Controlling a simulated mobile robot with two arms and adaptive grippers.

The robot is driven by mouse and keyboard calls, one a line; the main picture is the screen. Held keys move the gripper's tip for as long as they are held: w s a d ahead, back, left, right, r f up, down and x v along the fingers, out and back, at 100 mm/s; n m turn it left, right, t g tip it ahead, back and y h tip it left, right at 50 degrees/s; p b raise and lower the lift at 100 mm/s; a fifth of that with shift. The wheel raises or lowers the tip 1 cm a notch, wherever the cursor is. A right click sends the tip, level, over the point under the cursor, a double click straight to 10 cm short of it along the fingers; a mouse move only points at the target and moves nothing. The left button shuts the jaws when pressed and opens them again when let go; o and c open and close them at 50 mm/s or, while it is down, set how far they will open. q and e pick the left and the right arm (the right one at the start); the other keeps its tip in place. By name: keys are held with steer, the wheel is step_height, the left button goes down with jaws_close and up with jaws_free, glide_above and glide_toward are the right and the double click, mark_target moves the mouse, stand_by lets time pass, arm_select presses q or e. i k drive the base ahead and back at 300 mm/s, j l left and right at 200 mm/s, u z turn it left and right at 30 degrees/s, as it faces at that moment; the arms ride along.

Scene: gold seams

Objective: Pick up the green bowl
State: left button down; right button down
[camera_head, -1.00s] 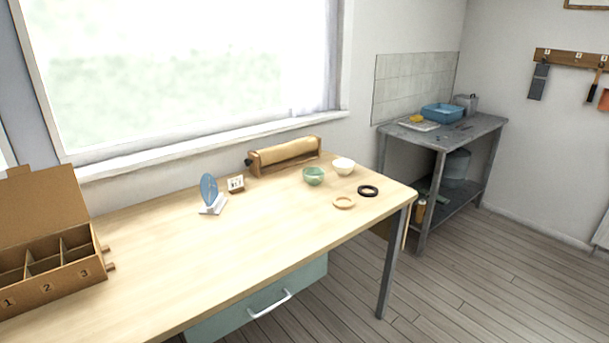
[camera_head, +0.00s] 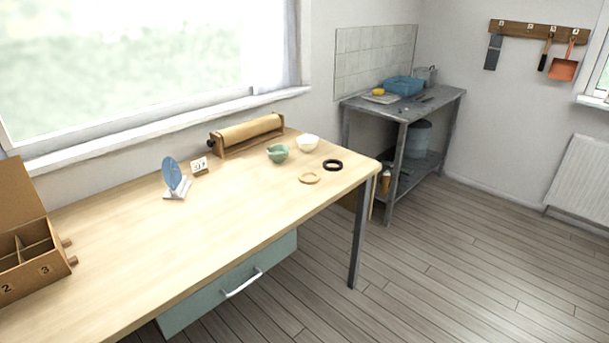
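The small green bowl (camera_head: 277,154) sits upright on the light wooden table (camera_head: 200,240), toward the table's far right end. A white bowl (camera_head: 307,143) stands just behind it to the right. Neither of my grippers is in the head view, and nothing is seen touching the green bowl.
A wooden ring (camera_head: 309,178) and a black ring (camera_head: 332,165) lie near the bowls. A paper roll holder (camera_head: 246,135), a small numbered card (camera_head: 199,165) and a blue disc on a white stand (camera_head: 173,178) are nearby. A compartment box (camera_head: 28,250) is left. The table's front is clear.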

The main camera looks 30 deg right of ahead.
mark_target(277, 152)
steer(key=i+l, duration=0.2)
steer(key=l, duration=0.2)
steer(key=i+l+u, duration=0.1)
steer(key=l, duration=0.35)
steer(key=i+l+u, duration=0.1)
steer(key=l, duration=0.35)
steer(key=i+l, duration=0.25)
steer(key=l, duration=0.2)
steer(key=i+l+u, duration=0.1)
steer(key=l, duration=0.35)
steer(key=i+l, duration=0.2)
steer(key=l, duration=0.25)
steer(key=i+l+u, duration=0.15)
steer(key=l, duration=0.3)
steer(key=i+l, duration=0.1)
steer(key=l, duration=0.35)
